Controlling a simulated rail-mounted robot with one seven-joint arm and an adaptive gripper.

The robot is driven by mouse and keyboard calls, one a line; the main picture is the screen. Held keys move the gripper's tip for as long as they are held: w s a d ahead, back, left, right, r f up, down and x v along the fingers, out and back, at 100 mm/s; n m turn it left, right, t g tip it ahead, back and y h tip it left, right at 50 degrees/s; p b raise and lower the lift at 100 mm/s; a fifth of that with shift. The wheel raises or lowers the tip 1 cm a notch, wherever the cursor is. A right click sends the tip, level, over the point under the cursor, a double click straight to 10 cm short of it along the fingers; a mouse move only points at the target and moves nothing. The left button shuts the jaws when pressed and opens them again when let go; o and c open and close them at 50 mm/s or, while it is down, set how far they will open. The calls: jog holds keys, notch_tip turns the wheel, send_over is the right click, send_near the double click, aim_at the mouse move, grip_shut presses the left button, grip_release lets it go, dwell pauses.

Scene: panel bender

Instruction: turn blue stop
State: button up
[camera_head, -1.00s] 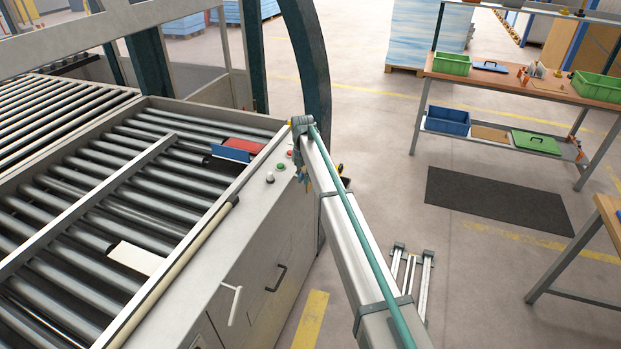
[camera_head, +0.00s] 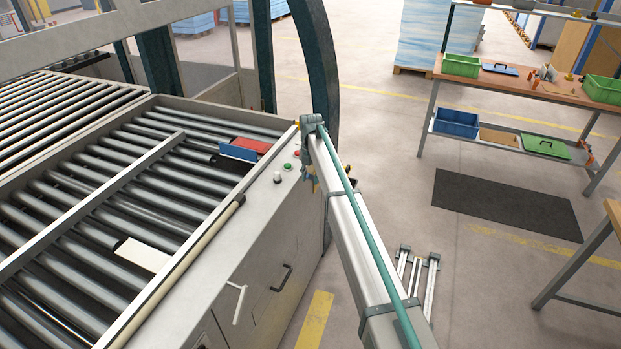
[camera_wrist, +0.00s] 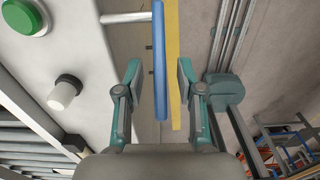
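In the wrist view a long narrow blue bar (camera_wrist: 159,50), likely the blue stop, stands out from the side of the pale machine panel, by a thin grey rod (camera_wrist: 125,18). My gripper (camera_wrist: 161,82) is open, with one finger on each side of the bar's near part. Gaps show between the bar and both fingers. In the head view my gripper (camera_head: 312,182) is small and partly hidden by my arm at the machine's right edge. I cannot make out the bar there.
A green button (camera_wrist: 25,15) and a white knob (camera_wrist: 65,92) sit on the panel left of my gripper. Blue (camera_head: 238,153) and red (camera_head: 251,145) pieces lie by the rollers. Right of the machine is open floor, with a metal frame (camera_head: 416,280) on it.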

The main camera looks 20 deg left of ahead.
notch_tip(320, 180, up, 12)
jog(key=shift+f, duration=0.25)
jog(key=shift+w, duration=0.1)
dwell(0.4)
